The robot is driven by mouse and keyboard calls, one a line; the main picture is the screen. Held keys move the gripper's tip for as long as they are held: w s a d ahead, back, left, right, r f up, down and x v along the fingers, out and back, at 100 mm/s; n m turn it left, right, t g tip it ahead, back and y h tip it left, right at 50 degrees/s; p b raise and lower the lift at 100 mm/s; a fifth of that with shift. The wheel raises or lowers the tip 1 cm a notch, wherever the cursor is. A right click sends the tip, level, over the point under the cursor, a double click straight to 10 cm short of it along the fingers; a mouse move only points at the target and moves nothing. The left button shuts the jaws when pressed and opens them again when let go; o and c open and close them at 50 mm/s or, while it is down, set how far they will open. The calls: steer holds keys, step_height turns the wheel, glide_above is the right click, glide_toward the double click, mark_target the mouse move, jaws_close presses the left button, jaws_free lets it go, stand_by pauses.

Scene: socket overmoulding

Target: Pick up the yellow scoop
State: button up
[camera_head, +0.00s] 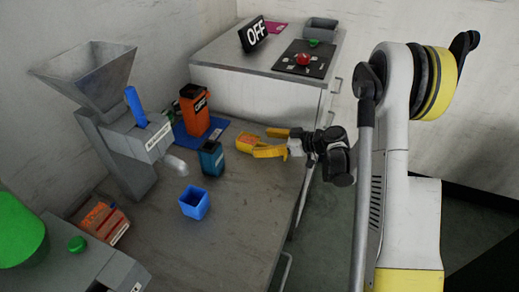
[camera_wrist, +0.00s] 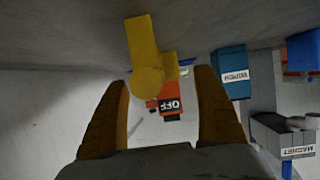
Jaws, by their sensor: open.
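The yellow scoop (camera_head: 246,142) is on the grey table, near its right edge in the head view. My gripper (camera_head: 261,143) comes from the right, and its orange-yellow fingers are spread at the scoop. In the wrist view, the scoop (camera_wrist: 145,50) shows as a yellow bar with a rounded end. That rounded end sits between the two fingertips of my open gripper (camera_wrist: 164,78), nearer the left finger. Gaps show on both sides of it. How far the scoop is from the fingers in depth, I cannot tell.
A teal container (camera_head: 211,158) and an orange container (camera_head: 194,108) stand left of the scoop. A blue cup (camera_head: 194,203) is in front. A grey hopper machine (camera_head: 112,130) stands at left. A cabinet (camera_head: 255,85) rises behind. The table's front right is clear.

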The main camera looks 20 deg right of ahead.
mark_target(256, 143)
steer(key=b+x, duration=0.1)
steer(key=x, duration=0.2)
steer(key=shift+a+f, duration=0.1)
steer(key=shift+f, duration=0.05)
steer(key=shift+c, duration=0.3)
steer(key=c, duration=1.3)
